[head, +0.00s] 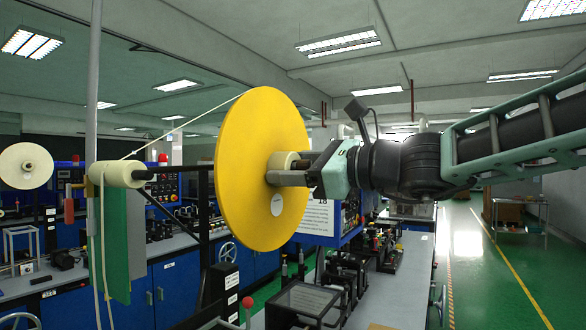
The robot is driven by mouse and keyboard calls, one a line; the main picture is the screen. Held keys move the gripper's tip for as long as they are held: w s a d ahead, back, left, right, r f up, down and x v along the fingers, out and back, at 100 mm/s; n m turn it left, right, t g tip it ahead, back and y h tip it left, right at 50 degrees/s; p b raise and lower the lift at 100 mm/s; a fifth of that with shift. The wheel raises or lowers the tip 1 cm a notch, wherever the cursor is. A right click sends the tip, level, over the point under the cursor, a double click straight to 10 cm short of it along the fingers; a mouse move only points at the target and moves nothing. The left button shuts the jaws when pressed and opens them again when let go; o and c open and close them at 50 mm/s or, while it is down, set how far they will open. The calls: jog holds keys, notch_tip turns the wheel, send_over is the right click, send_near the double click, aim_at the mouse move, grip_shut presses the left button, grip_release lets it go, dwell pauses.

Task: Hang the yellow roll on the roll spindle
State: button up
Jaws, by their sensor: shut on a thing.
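My gripper (289,171) comes from the right and is shut on that hub, holding the roll in the air. To the left, a dark rod (146,174) sticks out of a pale cylinder (115,174) on a grey post. It may be the roll spindle, but I cannot tell for sure. A gap shows between the rod's tip and the roll's left edge. The roll hides what is behind it.
A thin pale strand (190,122) runs from the cylinder up towards the roll's top. The grey post (93,90) stands at left. Below are a grey bench (395,285) with small machines and a red-knobbed lever (247,303). The green floor (490,270) at right is largely clear.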

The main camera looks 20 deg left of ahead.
jog(key=shift+r, duration=0.1)
jog(key=o, duration=1.4)
jog(key=d+b, duration=0.2)
jog(key=d, duration=0.3)
jog(key=s+d+b, duration=0.1)
jog(key=d+b, duration=0.1)
jog(key=d, duration=0.4)
jog(key=s+d+b, duration=0.1)
jog(key=d+b, duration=0.2)
jog(key=d, duration=0.3)
jog(key=shift+s+d, duration=0.15)
jog(key=shift+s, duration=0.1)
